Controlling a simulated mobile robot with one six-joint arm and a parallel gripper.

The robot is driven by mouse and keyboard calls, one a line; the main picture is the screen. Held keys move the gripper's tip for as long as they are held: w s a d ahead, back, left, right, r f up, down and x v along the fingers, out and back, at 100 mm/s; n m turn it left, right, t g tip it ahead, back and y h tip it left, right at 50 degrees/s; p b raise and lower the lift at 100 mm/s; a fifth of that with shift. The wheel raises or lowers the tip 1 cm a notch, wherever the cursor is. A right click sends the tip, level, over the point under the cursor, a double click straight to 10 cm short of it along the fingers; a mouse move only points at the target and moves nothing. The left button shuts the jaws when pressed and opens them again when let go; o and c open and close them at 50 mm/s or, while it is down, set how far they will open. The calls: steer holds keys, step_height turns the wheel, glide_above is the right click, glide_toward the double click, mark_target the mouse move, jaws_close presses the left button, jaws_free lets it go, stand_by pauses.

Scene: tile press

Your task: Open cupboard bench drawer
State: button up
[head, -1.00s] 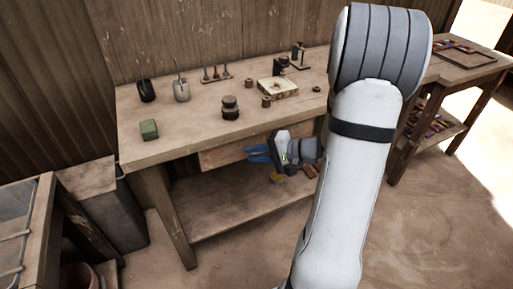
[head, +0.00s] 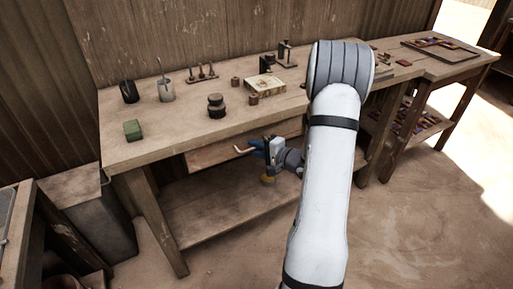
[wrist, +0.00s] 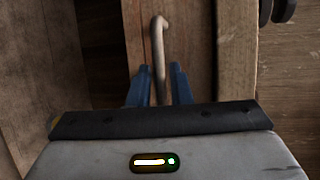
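The cupboard bench (head: 150,150) has a wooden drawer (head: 208,155) under its top, with a slim, bent metal handle (head: 241,150). The drawer front looks about level with the bench edge; I cannot tell if it stands out slightly. My gripper (head: 257,146) is at the handle. In the wrist view the handle (wrist: 158,45) runs up the drawer front (wrist: 190,50) from between the blue fingers of my gripper (wrist: 160,85). One finger lies on each side, close to the bar. Whether they press on it is not clear. My arm hides the drawer's right part.
On the bench top stand a green block (head: 133,130), dark round weights (head: 216,106), cups (head: 166,91) and a pale box (head: 266,85). A lower shelf (head: 215,210) lies below the drawer. A second table (head: 445,60) stands at the right. Floor in front is open.

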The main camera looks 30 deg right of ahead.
jaws_close()
steer(key=shift+f, duration=0.1)
stand_by(0.5)
